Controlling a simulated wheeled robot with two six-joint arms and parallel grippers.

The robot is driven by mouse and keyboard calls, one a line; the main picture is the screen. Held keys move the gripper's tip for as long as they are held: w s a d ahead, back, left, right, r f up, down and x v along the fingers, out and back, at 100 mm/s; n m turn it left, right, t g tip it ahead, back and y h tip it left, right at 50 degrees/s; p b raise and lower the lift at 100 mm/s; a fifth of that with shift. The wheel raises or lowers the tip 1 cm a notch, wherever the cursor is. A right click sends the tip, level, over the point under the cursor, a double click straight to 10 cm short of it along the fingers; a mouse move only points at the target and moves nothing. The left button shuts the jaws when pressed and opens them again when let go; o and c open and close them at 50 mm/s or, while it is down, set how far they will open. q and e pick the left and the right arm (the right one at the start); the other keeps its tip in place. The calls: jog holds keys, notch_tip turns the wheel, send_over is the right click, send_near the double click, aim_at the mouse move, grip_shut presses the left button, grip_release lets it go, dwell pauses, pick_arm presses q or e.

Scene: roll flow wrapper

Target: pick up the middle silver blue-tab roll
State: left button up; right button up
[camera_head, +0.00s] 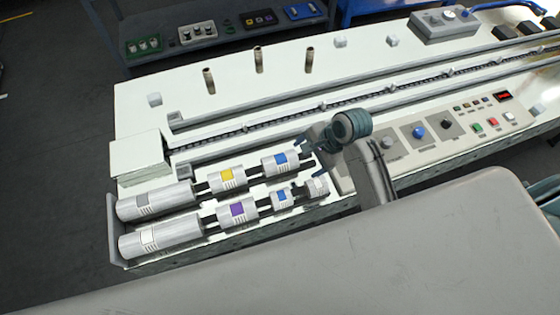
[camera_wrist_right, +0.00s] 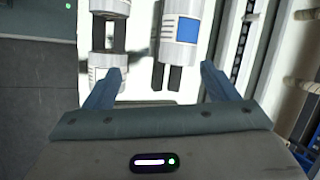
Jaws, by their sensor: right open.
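Two rows of silver rolls sit on dark twin rods. The back row holds a blue-tab roll (camera_head: 281,162) at its right end; it also shows in the right wrist view (camera_wrist_right: 181,45). The front row holds a smaller blue-tab roll (camera_head: 281,197) between a purple-tab roll (camera_head: 237,210) and a pale end roll (camera_head: 316,187). My right gripper (camera_head: 312,157) is open and empty, just right of the back blue-tab roll. In the right wrist view the fingers (camera_wrist_right: 161,80) spread below that roll, with bare rod ends between them. My left gripper is out of view.
A yellow-tab roll (camera_head: 228,178) and two long silver rolls (camera_head: 155,202) (camera_head: 160,236) fill the left part of the rows. A white box (camera_head: 137,153) stands behind them. A knob panel (camera_head: 418,133) lies right of my arm, and conveyor rails (camera_head: 340,98) run behind.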

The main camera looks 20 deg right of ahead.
aim_at(285, 159)
jog(key=w+a+f+m, duration=0.1)
jog(key=w, duration=0.1)
jog(key=w+a+f+m+p, duration=0.1)
jog(key=w+a+f, duration=0.1)
jog(key=shift+a+f+y, duration=0.15)
jog(key=shift+f+y, duration=0.15)
jog(key=shift+y, duration=0.1)
jog(key=shift+a+f+p, duration=0.15)
jog(key=shift+f+p, duration=0.1)
jog(key=shift+p, duration=0.15)
jog(key=p+x, duration=0.2)
jog(key=x, duration=0.2)
jog(key=shift+w+a, duration=0.1)
jog(key=shift+w, duration=0.05)
jog(key=shift+w+a+f, duration=0.1)
jog(key=shift+f, duration=0.15)
jog(key=shift+c, duration=0.2)
